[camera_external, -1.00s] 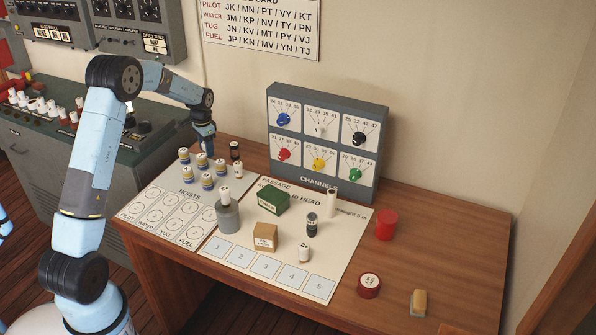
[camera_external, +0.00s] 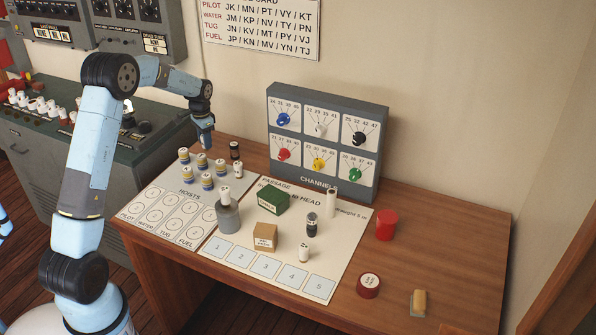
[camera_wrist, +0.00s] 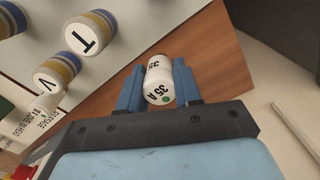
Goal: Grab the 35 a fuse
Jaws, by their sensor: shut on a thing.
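The 35 A fuse (camera_wrist: 159,82) is a small white cylinder marked "35 A" with a green dot on its end. In the wrist view it sits between the two blue fingers of my gripper (camera_wrist: 158,90), which touch it on both sides. In the external view my gripper (camera_external: 208,148) is over the desk's back left part, behind the banded pieces. The fuse cannot be made out clearly there.
Several white, yellow and blue banded pieces (camera_external: 184,155) stand close in front of my gripper; the wrist view shows one marked T (camera_wrist: 90,34). The channels panel (camera_external: 382,100) rises further right.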

